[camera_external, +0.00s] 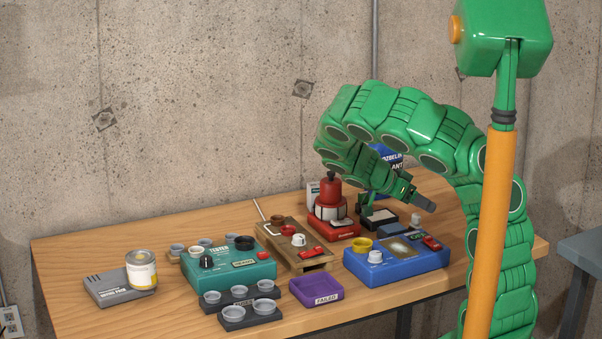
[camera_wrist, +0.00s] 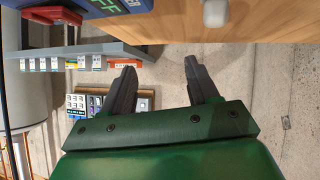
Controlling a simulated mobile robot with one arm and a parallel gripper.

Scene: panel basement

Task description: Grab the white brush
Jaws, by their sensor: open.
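I cannot surely pick out a white brush in either view. A small pale, rounded piece (camera_external: 416,219) stands on the table right of my gripper, and a pale grey knob-like end (camera_wrist: 215,12) shows at the top of the wrist view; I cannot tell whether either is the brush. My gripper (camera_external: 400,207) is above the back right of the table, beyond the blue box. In the wrist view my gripper (camera_wrist: 160,68) has its two dark fingers apart, with nothing between them.
The wooden table (camera_external: 80,248) carries a blue box (camera_external: 398,275), a red device (camera_external: 334,229), a teal box (camera_external: 225,272), a purple tray (camera_external: 316,291), a can (camera_external: 141,270) and several small cups. A concrete wall (camera_external: 200,90) stands behind.

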